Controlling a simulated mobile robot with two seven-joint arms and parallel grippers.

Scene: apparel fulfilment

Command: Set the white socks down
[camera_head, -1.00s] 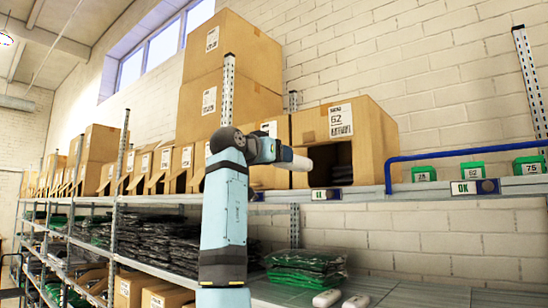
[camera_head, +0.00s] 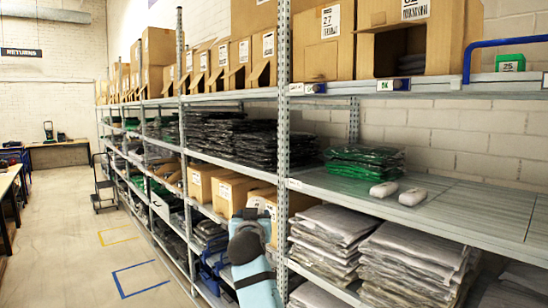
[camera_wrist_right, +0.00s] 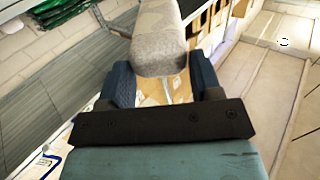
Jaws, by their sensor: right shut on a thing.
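In the wrist view my right gripper (camera_wrist_right: 162,82) is shut on a pale grey-white, rounded fabric bundle, which looks like the white socks (camera_wrist_right: 158,48). The bundle sticks out beyond the fingers, and its far end is cut off by the top edge. In the head view an arm of mine rises at the bottom centre in front of the shelving; I cannot make out the held bundle there. Two similar white bundles (camera_head: 383,189) (camera_head: 411,197) lie on the middle shelf (camera_head: 470,208). My left gripper is not in view.
Green-edged bagged garments (camera_head: 365,160) lie behind the white bundles. The shelf to their right is bare. Stacked grey bagged garments (camera_head: 335,235) fill the level below. A shelf post (camera_head: 283,130) stands left of the bundles. Open boxes (camera_head: 415,40) line the upper shelf.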

